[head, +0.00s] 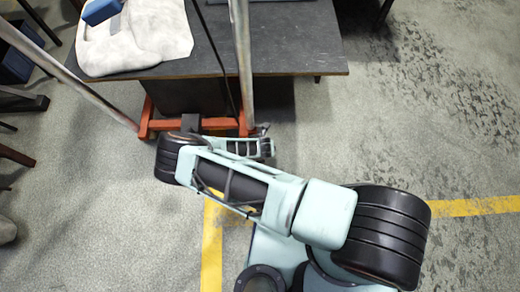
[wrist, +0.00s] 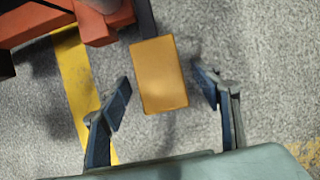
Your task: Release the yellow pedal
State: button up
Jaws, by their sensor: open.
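The yellow pedal (wrist: 159,75) is a flat, orange-yellow rectangular plate in the wrist view, on a dark bar that runs up to the red-orange frame. My gripper (wrist: 165,92) is open, with one dark blue finger on each side of the pedal. Gaps show between the pedal and both fingers, so neither appears to touch it. In the head view my gripper end (head: 262,140) is near the base of the red-orange frame (head: 165,125). The pedal itself cannot be made out there.
A dark table (head: 290,45) stands behind the frame, with a whitish cloth-like piece (head: 140,40) and a blue object (head: 101,11) on it. Metal poles (head: 241,60) rise from the frame. Yellow floor tape (head: 211,250) crosses the grey floor. Open floor lies to the right.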

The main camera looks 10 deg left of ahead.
grip_shut()
jog(key=shift+w+a+r+g+p, duration=0.15)
jog(key=shift+r+g+p, duration=0.45)
jog(key=shift+p, duration=0.4)
grip_release()
dwell(0.4)
jog(key=a+v, duration=0.1)
jog(key=v, duration=1.1)
jog(key=shift+d, duration=0.45)
jog(key=shift+r, duration=0.1)
